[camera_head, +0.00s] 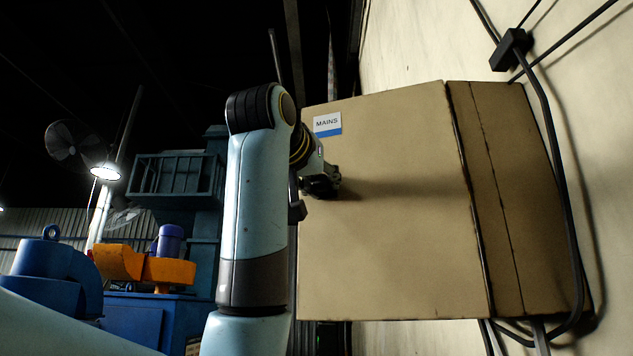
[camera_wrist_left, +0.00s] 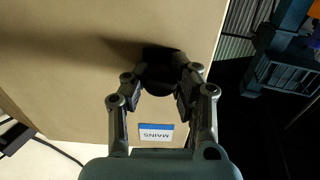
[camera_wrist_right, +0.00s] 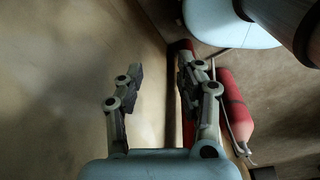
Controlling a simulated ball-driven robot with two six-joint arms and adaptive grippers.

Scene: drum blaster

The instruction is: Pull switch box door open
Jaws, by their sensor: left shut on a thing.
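The switch box is a tan box on the wall, and its door (camera_head: 390,240) fills the middle right of the head view with a white and blue MAINS label (camera_head: 327,124). A dark seam runs between the door and the box body (camera_head: 525,200); I cannot tell whether the door is ajar. My left gripper (camera_head: 325,183) is at the door's left side, below the label. In the left wrist view its fingers are shut on a black handle (camera_wrist_left: 160,72) on the door (camera_wrist_left: 70,70). My right gripper (camera_wrist_right: 160,75) is open and empty, seen only in the right wrist view.
Black cables (camera_head: 560,150) run along the wall beside the box. Blue and orange machinery (camera_head: 145,265) stands at the back left. Red cylinders (camera_wrist_right: 233,108) stand near my right gripper. My left arm hides part of the door's left edge.

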